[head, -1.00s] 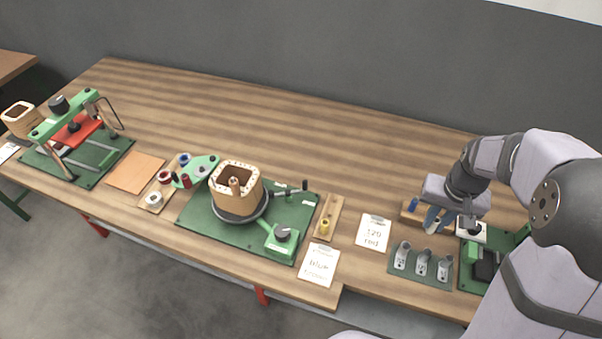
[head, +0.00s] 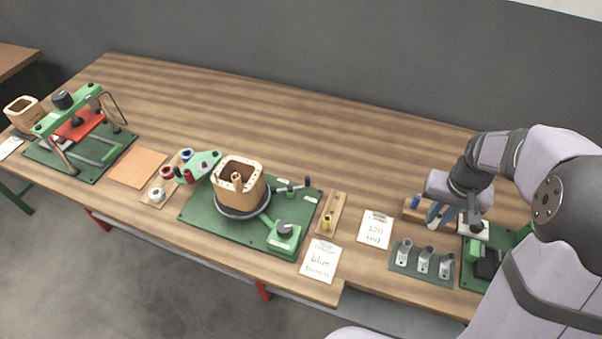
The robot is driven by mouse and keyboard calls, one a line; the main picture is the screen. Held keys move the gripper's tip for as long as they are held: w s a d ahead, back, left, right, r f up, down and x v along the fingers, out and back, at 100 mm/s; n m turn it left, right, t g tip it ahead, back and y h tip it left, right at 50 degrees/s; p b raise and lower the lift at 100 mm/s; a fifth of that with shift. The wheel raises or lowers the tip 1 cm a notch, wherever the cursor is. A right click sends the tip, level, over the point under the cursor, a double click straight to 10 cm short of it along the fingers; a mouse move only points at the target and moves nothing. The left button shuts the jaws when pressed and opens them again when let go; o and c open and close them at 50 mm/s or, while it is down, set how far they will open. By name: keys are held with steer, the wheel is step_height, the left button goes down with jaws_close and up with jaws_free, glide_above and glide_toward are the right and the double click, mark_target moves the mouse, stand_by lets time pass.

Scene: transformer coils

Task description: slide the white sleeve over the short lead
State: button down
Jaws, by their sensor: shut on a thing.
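My gripper (head: 434,221) is at the right of the bench, pointing down at a small wooden rack (head: 412,215). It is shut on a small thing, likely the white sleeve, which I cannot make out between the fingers. A blue piece (head: 415,203) stands on the rack, left of the fingers. The square tan coil (head: 239,186) sits on a dark round turntable on a green baseplate (head: 197,207) mid-bench, well left of my gripper. The short lead is too small to pick out.
Grey terminal lugs (head: 424,260) stand on a green mat in front of my gripper. A wooden strip with a yellow piece (head: 327,222) lies beside the baseplate. The back of the bench is clear.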

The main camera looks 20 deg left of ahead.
steer(key=w+a+r+n+p, duration=0.2)
steer(key=a+r+p, duration=0.1)
steer(key=a, duration=0.6)
steer(key=w+a+r+n+p, duration=0.2)
steer(key=a+r+p, duration=0.2)
steer(key=a, duration=0.6)
steer(key=w+a+r+n+p, duration=0.2)
steer(key=a+r+p, duration=0.1)
steer(key=a, duration=0.6)
steer(key=s+a+r+n+p, duration=0.2)
steer(key=s+a, duration=0.3)
steer(key=a, duration=0.3)
steer(key=s+a+r+n+p, duration=0.2)
steer(key=s+a, duration=0.3)
steer(key=a, duration=0.3)
steer(key=s+a+r+n+y+p, duration=0.1)
steer(key=s+a+p, duration=0.3)
steer(key=a, duration=0.5)
steer(key=shift+s+r+n+g+p, duration=0.3)
steer(key=shift+s+r+n, duration=0.2)
steer(key=shift+s+r, duration=0.2)
steer(key=shift+f, duration=0.1)
steer(key=shift+f, duration=2.75)
steer(key=shift+d+f+b, duration=0.1)
steer(key=shift+f+b, duration=0.35)
steer(key=shift+f, duration=0.05)
